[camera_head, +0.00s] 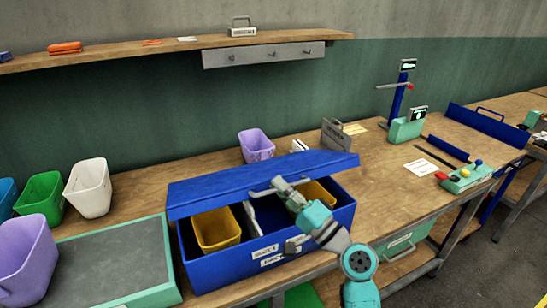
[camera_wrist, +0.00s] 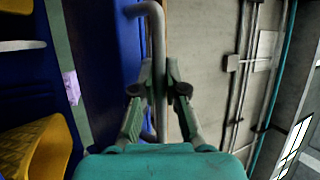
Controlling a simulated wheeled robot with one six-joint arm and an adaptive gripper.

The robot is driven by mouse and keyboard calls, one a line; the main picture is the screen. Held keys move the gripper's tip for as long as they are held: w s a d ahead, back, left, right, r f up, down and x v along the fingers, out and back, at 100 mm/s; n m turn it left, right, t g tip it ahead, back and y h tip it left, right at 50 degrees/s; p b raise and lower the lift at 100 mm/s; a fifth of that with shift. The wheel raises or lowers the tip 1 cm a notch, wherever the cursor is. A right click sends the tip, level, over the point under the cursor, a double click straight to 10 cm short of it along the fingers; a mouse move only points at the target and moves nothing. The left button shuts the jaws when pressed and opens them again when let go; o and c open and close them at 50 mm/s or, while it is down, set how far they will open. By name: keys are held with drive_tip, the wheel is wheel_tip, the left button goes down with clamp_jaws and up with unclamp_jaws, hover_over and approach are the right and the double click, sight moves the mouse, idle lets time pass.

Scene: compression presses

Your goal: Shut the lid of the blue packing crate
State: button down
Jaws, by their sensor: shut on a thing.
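The blue packing crate (camera_head: 215,272) stands on the wooden bench with its front towards me. Its blue lid (camera_head: 235,180) is partly open, tilted above the crate, with a gap that shows the inside. A grey bar handle (camera_head: 261,192) sits at the lid's front edge. My gripper (camera_head: 282,185) is at that handle. In the wrist view my gripper (camera_wrist: 159,82) is shut on the grey handle (camera_wrist: 157,45), with the blue lid (camera_wrist: 105,60) just left of it. Yellow bins (camera_head: 217,230) show inside the crate; my arm partly covers the right side.
A green-edged tray (camera_head: 105,265) lies close left of the crate. Purple (camera_head: 256,146) and white (camera_head: 88,188) bins stand behind and left. A grey stand (camera_head: 335,136) is behind the lid. A button box (camera_head: 467,177) and scale are to the right. The bench between is mostly clear.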

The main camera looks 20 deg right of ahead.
drive_tip(key=s+f+n+t+y, duration=0.1)
drive_tip(key=s+f, duration=0.2)
drive_tip(key=f, duration=1)
drive_tip(key=shift+s+f, duration=0.35)
drive_tip(key=shift+f, duration=0.05)
drive_tip(key=shift+f, duration=0.25)
drive_tip(key=c, duration=1.5)
unclamp_jaws()
drive_tip(key=shift+r, duration=0.1)
drive_tip(key=shift+r, duration=0.15)
drive_tip(key=shift+v, duration=6)
